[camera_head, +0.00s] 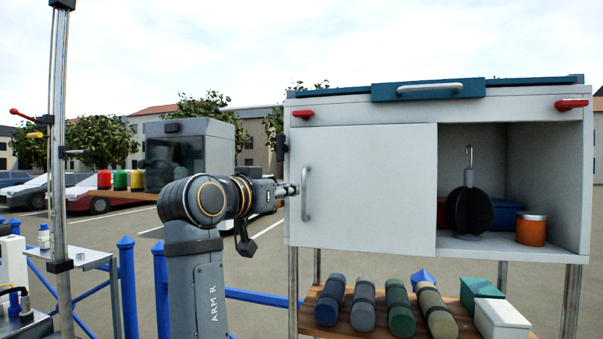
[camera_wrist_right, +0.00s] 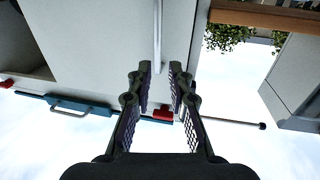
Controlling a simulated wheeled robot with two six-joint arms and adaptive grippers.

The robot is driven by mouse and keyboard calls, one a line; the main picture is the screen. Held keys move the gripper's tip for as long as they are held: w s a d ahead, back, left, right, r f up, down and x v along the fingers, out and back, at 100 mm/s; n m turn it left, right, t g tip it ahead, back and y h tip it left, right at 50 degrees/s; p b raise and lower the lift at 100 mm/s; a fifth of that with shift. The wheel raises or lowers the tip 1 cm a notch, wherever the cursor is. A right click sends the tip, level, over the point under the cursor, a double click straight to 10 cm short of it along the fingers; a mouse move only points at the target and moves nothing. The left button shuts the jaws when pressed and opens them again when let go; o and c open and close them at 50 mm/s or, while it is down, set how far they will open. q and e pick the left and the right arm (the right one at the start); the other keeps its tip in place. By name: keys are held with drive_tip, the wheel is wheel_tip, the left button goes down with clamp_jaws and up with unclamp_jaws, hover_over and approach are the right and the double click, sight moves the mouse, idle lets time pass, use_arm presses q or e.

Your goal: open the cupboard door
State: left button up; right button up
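The cupboard (camera_head: 511,249) is a pale grey box on posts. Its flat door (camera_head: 372,190) covers the left part of the front, and the right part stands uncovered. A vertical bar handle (camera_head: 306,194) is near the door's left edge. My right gripper (camera_head: 288,189) is just left of the handle. In the right wrist view, which is upside down, the right gripper's (camera_wrist_right: 160,68) two fingers are apart. The handle (camera_wrist_right: 157,35) appears in line with the gap between the fingertips; I cannot tell whether they touch it. My left gripper is not in view.
A dark hanging object (camera_head: 469,208) and an orange tin (camera_head: 531,230) are in the uncovered part. Several rolls, including a green one (camera_head: 398,307), lie on a wooden shelf below. A teal drawer front (camera_head: 428,90) tops the cupboard. A metal pole (camera_head: 58,150) stands at left.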

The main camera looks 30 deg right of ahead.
sight(303, 187)
drive_tip(key=d+p, duration=0.1)
drive_tip(key=w+d+p, duration=0.1)
drive_tip(key=d, duration=0.1)
drive_tip(key=d+r+p, duration=0.1)
drive_tip(key=shift+w+d, duration=0.35)
drive_tip(key=shift+w, duration=0.05)
drive_tip(key=w+d+p, duration=0.1)
drive_tip(key=w+d+f+p, duration=0.1)
drive_tip(key=d, duration=0.1)
drive_tip(key=shift+w, duration=0.15)
drive_tip(key=shift+s+a+r, duration=0.15)
drive_tip(key=shift+s+a, duration=0.05)
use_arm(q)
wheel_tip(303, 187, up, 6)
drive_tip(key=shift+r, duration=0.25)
use_arm(e)
drive_tip(key=shift+w+d, duration=0.1)
drive_tip(key=shift+d, duration=0.05)
clamp_jaws()
